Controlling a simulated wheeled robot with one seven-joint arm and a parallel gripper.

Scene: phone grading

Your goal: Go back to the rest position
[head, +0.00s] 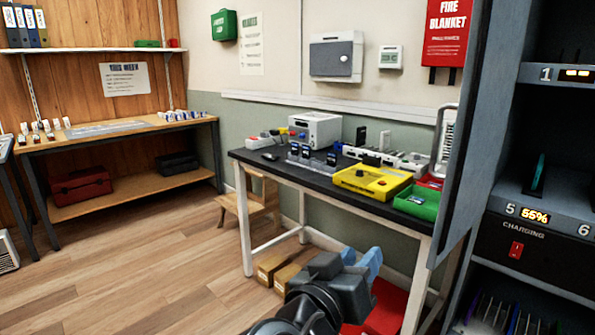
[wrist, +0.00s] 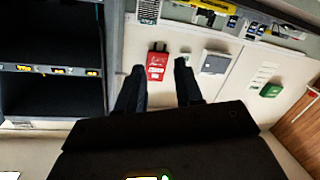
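My gripper (head: 362,262) shows at the bottom of the head view, in front of the black-topped table and low beside its front right leg. In the wrist view its two dark fingers (wrist: 160,85) stand apart with nothing between them. The gripper is open and empty, and its fingers touch nothing that I can see.
The black table (head: 270,168) carries a yellow device (head: 372,180), a green tray (head: 418,203) and a white machine (head: 315,130). A charging cabinet (head: 545,205) with a grey open door (head: 462,130) stands close on the right. Open wooden floor (head: 130,270) lies to the left.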

